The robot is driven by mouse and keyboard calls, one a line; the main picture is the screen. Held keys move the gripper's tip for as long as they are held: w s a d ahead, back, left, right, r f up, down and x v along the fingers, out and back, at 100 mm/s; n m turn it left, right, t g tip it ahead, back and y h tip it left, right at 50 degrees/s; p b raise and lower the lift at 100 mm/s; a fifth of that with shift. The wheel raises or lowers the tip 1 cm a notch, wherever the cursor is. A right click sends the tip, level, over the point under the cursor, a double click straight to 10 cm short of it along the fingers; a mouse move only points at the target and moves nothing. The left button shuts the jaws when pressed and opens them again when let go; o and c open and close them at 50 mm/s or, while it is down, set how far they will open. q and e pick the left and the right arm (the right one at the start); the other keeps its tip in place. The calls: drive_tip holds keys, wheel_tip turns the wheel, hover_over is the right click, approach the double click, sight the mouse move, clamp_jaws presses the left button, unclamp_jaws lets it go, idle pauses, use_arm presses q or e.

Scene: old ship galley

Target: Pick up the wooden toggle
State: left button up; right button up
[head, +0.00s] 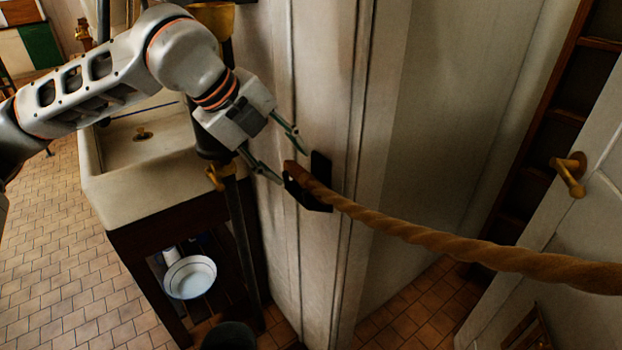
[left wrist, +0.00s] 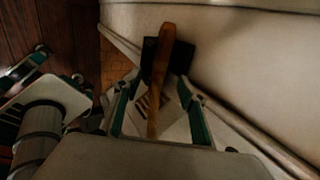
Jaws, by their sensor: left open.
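The wooden toggle (head: 296,172) is a short brown piece at the end of a thick twisted rope (head: 430,238), against a black bracket (head: 320,180) on the pale wall panel. In the left wrist view the toggle (left wrist: 163,62) is a long brown bar, crossing the dark bracket (left wrist: 178,56) and running down between the fingers. My left gripper (head: 289,163) is open, its fingertips close to the toggle. The left wrist view shows a finger (left wrist: 122,112) on each side of the bar; I cannot tell whether either touches it.
A pale sink (head: 130,185) on a dark stand is at the left, with a white bowl (head: 190,277) below. A white door with a brass handle (head: 568,174) is at the right. The rope spans the space before the panel. Tiled floor is open at the left.

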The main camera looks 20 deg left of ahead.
sight(306, 179)
use_arm(q)
drive_tip(key=p+x, duration=0.1)
drive_tip(key=x, duration=0.6)
drive_tip(key=shift+d+f, duration=0.1)
drive_tip(key=shift+d, duration=0.15)
clamp_jaws()
